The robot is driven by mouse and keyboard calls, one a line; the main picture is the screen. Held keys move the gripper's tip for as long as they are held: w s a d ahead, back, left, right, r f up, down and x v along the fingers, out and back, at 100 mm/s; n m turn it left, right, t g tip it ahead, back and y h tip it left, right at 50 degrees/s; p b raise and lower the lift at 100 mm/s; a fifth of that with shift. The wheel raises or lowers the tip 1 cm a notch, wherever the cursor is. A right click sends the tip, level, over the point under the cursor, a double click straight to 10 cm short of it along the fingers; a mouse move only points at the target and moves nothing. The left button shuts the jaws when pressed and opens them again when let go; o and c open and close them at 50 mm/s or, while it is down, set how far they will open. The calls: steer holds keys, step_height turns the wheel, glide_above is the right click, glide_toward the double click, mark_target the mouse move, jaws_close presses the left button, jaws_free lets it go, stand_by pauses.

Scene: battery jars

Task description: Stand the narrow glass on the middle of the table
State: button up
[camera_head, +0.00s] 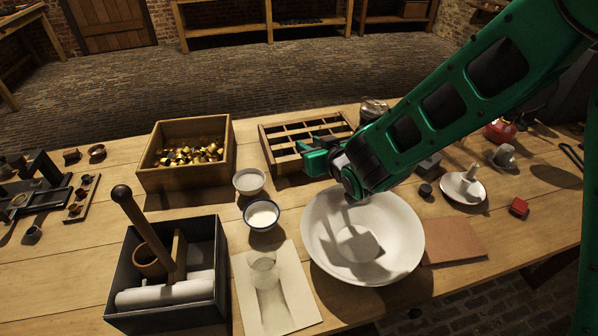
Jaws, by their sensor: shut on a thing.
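A clear glass (263,262) stands on a pale sheet (297,289) at the front of the table (62,283). I cannot tell whether it is the narrow one. My gripper (309,156) is at the left end of my green arm, over the near edge of the divided wooden tray. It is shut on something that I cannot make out. The thing in the jaws is too small or too clear to see, and my arm hides part of that area.
A large white bowl (315,235) stands below my arm. Two small bowls (249,181) (262,214) stand left of it. A box of brass pieces (160,181), a divided tray (268,150) and a dark caddy (118,277) stand around. A brown board (462,242) lies at right.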

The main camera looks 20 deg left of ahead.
steer(key=shift+s+a+f, duration=0.35)
steer(key=shift+s+f, duration=0.25)
steer(key=shift+f, duration=0.5)
steer(key=shift+s+a+f, duration=0.4)
steer(key=shift+s+f, duration=0.25)
steer(key=shift+f, duration=0.45)
steer(key=shift+s+a+f, duration=0.35)
steer(key=shift+s+f, duration=0.25)
steer(key=shift+f, duration=0.5)
steer(key=o, duration=1.2)
